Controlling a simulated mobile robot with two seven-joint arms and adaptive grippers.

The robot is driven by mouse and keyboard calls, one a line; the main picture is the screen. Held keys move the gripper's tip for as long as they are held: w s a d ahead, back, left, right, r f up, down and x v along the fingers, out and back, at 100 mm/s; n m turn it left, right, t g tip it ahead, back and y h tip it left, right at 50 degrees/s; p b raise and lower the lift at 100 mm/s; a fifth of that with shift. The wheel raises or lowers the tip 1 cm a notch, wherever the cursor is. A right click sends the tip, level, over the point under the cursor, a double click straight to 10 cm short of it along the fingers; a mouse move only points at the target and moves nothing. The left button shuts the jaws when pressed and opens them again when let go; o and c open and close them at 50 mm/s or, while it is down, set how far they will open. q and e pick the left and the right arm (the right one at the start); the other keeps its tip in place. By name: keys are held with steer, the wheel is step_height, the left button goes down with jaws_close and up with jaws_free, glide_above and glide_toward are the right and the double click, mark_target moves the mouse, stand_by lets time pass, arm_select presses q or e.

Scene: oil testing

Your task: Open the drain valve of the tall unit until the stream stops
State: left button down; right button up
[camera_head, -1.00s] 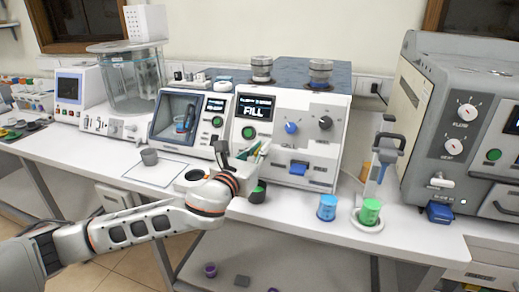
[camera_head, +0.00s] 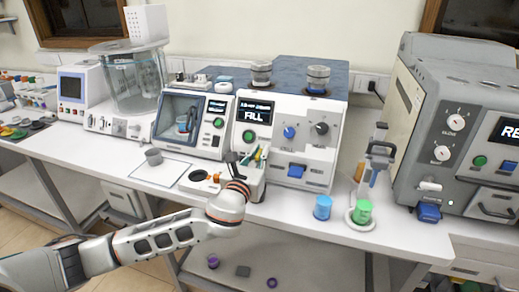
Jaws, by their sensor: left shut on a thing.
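A white unit (camera_head: 275,140) with a dark blue top stands mid-bench. Its screen reads FILL, and its front has a blue knob (camera_head: 289,132), a dark knob (camera_head: 321,128) and a blue lever or valve part (camera_head: 296,171). No label shows which part is the drain valve, and I see no stream. My right gripper is out of view.
A large grey machine (camera_head: 437,105) fills the right.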

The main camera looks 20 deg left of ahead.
arm_select(q)
steer(key=shift+r, duration=0.2)
steer(key=c, duration=2.1)
jaws_free()
steer(key=shift+f, duration=0.1)
steer(key=shift+f, duration=0.1)
steer(key=s, duration=1.2)
steer(key=shift+a, duration=0.15)
